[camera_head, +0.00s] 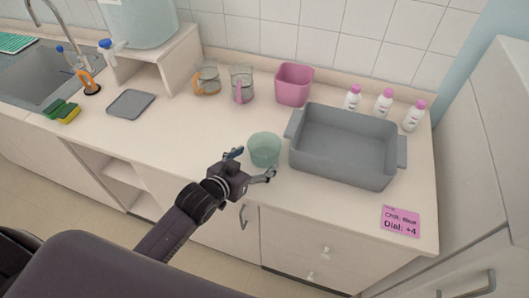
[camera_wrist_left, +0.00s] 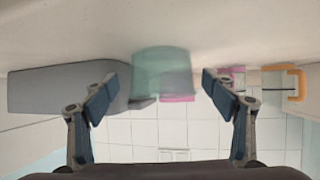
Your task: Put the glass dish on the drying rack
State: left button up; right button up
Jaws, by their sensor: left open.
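The glass dish (camera_head: 265,149) is a pale green, see-through round vessel standing on the counter, just left of the grey tub. My left gripper (camera_head: 255,164) is open at the near side of the dish, its two fingers spread toward it. In the left wrist view, which is upside down, the dish (camera_wrist_left: 162,65) lies between and beyond the open fingertips (camera_wrist_left: 160,82); I see no grip on it. A green ribbed rack (camera_head: 16,42), seemingly the drying rack, lies at the far left beyond the sink, partly cut off. My right gripper is not in view.
A large grey tub (camera_head: 345,172) stands close right of the dish. Behind are a pink bin (camera_head: 294,85), two glass jugs (camera_head: 207,78) and several white bottles (camera_head: 384,103). A grey mat (camera_head: 131,104), sponges (camera_head: 62,111) and the sink (camera_head: 40,75) are left. The counter's left middle is clear.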

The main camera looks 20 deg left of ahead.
aim_at(271, 147)
pick_arm(q)
jog(key=shift+w+d+f, duration=0.1)
jog(key=shift+w+f, duration=0.15)
jog(key=shift+w, duration=0.35)
jog(key=shift+w+d+f+p, duration=0.15)
jog(key=shift+w+p, duration=0.5)
jog(key=shift+w, duration=0.05)
jog(key=shift+x, duration=1)
jog(key=shift+w+d+f, duration=0.1)
jog(key=shift+w+f, duration=0.25)
jog(key=shift+w, duration=0.1)
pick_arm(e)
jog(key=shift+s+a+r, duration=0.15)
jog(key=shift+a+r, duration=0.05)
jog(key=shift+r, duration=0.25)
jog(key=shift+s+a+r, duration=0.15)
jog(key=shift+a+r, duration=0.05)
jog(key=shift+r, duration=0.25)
pick_arm(q)
jog(key=shift+c, duration=0.2)
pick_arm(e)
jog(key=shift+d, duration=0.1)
pick_arm(q)
jog(key=c, duration=1.1)
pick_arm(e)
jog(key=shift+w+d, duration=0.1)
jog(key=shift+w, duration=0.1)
